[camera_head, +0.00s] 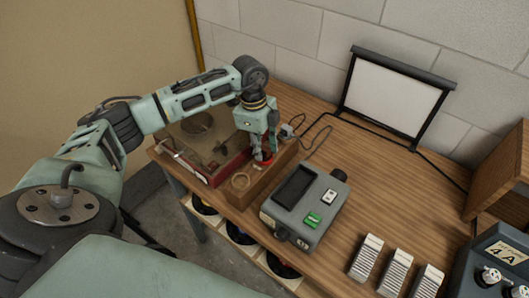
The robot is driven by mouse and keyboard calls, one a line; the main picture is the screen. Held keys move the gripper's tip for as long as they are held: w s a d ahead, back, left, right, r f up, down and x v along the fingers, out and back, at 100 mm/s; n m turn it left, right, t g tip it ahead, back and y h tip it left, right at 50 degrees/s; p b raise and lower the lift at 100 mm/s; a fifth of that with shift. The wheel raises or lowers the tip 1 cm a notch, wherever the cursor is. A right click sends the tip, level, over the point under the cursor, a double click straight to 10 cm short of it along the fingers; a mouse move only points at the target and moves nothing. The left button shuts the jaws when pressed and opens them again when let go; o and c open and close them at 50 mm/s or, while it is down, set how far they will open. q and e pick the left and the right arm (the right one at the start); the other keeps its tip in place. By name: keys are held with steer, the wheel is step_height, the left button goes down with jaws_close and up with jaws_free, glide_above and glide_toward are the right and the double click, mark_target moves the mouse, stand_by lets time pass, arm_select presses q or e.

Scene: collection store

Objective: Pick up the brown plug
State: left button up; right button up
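My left gripper (265,153) reaches down from the left over the wooden box (270,181) on the table. Its fingertips are at a small red round thing (263,158) in or at the box. I cannot tell whether they touch it or hold anything. I cannot make out a brown plug for certain; it may be hidden by the fingers or too small to tell. A grey plug-like piece (288,131) with a dark cable lies just right of the gripper. My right gripper is not in view.
A wooden table (355,175) carries a grey device (303,207) with a dark screen and green button, close right of the box. Three ribbed light blocks (397,272) and a "4A" control box (505,255) stand at front right. A framed white panel (390,97) stands behind.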

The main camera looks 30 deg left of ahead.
arm_select(q)
jaws_close()
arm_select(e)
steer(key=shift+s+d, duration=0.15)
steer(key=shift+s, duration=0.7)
arm_select(q)
steer(key=shift+r, duration=0.15)
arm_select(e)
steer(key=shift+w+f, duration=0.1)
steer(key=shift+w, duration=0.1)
